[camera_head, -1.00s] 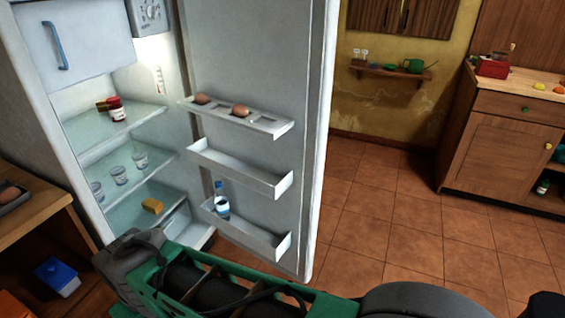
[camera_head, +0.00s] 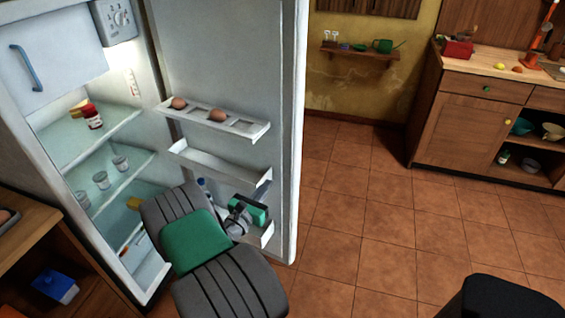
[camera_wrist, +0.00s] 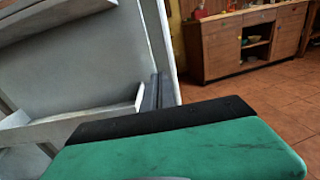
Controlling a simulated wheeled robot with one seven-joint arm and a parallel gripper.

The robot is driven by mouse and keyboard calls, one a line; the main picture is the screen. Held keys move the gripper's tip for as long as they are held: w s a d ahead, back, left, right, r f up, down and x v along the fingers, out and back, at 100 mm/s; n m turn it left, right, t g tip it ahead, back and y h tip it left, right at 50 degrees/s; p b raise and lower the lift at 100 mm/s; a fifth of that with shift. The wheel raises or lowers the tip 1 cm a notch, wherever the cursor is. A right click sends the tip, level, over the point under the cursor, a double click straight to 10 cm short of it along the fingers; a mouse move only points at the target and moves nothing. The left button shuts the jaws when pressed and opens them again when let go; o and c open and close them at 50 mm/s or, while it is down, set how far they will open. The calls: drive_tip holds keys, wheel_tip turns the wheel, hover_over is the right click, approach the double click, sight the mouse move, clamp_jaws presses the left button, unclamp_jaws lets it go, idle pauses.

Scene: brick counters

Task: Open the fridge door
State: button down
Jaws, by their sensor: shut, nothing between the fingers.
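The fridge (camera_head: 130,160) stands at the left in the head view with its inside showing. Its door (camera_head: 225,60) is swung wide open, with the inner face and door shelves toward me. My gripper (camera_head: 262,190) is shut and empty at the inner side of the door, by the lower door shelves. In the wrist view the shut fingers (camera_wrist: 155,92) point at the door's inner face (camera_wrist: 90,60), close to its free edge. I cannot tell whether they touch it. My arm hides part of the lowest door shelf and the fridge bottom.
Eggs (camera_head: 217,115) sit in the top door shelf (camera_head: 245,130). Jars and cups stand on the fridge shelves. A wooden counter (camera_head: 25,250) is at the left, and a cabinet (camera_head: 460,130) at the back right. The tiled floor (camera_head: 380,220) right of the door is clear.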

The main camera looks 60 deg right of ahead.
sight(287, 160)
drive_tip(key=d, duration=1.1)
drive_tip(key=shift+s+d, duration=0.1)
drive_tip(key=shift+d, duration=0.2)
